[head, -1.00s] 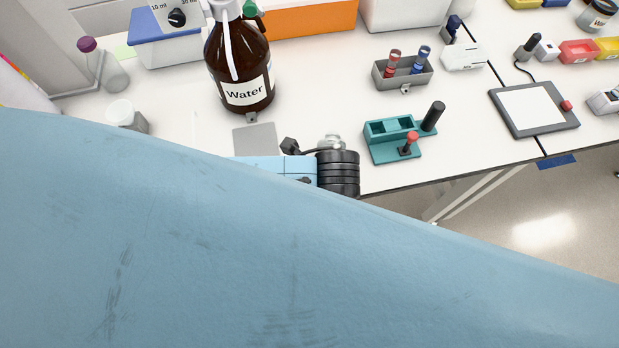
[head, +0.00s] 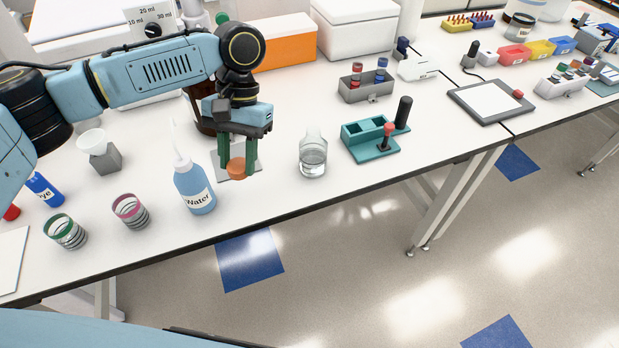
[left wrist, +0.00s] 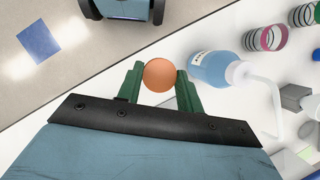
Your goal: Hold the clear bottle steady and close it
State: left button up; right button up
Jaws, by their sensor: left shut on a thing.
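The clear bottle (head: 313,157) stands upright on the white bench, with clear liquid low inside and its mouth uncovered. My left gripper (head: 238,162) points down to the left of the bottle, its green fingers shut on an orange cap (head: 237,168). The cap is over or on a small grey pad (head: 224,157); I cannot tell whether it touches. In the left wrist view the orange cap (left wrist: 159,75) sits between the green fingertips (left wrist: 160,82). The clear bottle does not show there. My right gripper is in neither current view.
A blue water wash bottle (head: 194,187) stands just left of the gripper. A teal holder (head: 370,144) is right of the clear bottle. A brown bottle (head: 200,112) is partly hidden behind my left arm. The bench's front edge is close to the clear bottle.

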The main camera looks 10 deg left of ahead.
aim_at(312, 147)
jog(key=z, duration=1.7)
jog(key=i, duration=0.7)
jog(key=u, duration=2.75)
